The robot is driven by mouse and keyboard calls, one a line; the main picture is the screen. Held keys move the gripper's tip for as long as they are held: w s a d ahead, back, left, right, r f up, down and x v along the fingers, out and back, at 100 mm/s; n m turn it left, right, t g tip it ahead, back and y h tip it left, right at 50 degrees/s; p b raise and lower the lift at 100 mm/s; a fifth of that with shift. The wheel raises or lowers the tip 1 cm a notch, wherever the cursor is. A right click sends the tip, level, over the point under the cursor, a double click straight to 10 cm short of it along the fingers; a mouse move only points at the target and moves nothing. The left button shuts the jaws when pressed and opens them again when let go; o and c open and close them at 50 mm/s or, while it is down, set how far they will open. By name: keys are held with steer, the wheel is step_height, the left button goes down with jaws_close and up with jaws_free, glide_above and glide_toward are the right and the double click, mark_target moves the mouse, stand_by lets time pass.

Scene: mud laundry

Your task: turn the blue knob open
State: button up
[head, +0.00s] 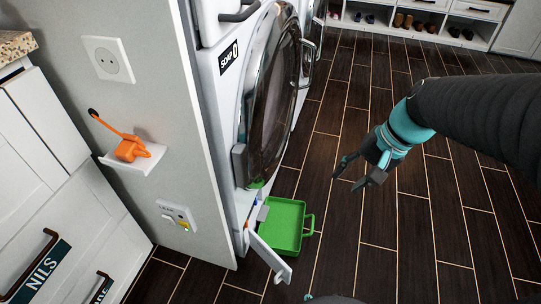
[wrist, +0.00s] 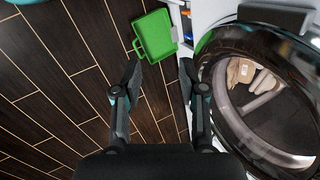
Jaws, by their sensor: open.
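My gripper (head: 348,178) is open and empty, in the air above the floor to the right of the washing machine. In the wrist view its two fingers (wrist: 160,64) are spread apart, with floor and part of a green tray beyond them. A small blue part, likely the blue knob (wrist: 185,12), shows at the machine's low opening beside the tray in the wrist view. It is too small to tell its shape or how it is turned. In the head view the opening is mostly hidden by the machine's edge and the open flap. My gripper is well apart from it.
The green tray (head: 284,229) lies on the floor before the opening, its handle outward. The white flap (head: 268,254) stands open beside it. The round washer door (head: 273,92) is above. An orange object (head: 131,149) sits on a wall shelf. The floor at right is clear.

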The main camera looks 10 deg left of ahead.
steer(key=w+a+f+m+g+y, duration=0.25)
steer(key=w+a+f+y, duration=0.2)
steer(key=w+f, duration=0.45)
steer(key=w+a+f+m+g+y, duration=0.1)
steer(key=w+a+f+m+y, duration=0.4)
steer(key=f, duration=0.5)
steer(key=w+a+f+m+t+y, duration=0.2)
steer(key=f+m, duration=0.2)
steer(key=f, duration=0.8)
steer(key=w+a+f+m+t+y, duration=0.25)
steer(key=f+m, duration=0.25)
steer(key=f, duration=0.8)
steer(key=shift+n+t+h, duration=0.25)
steer(key=shift+t+h, duration=0.05)
steer(key=a, duration=0.8)
steer(key=w+a, duration=0.1)
steer(key=a, duration=0.4)
steer(key=shift+p, duration=0.35)
jaws_close()
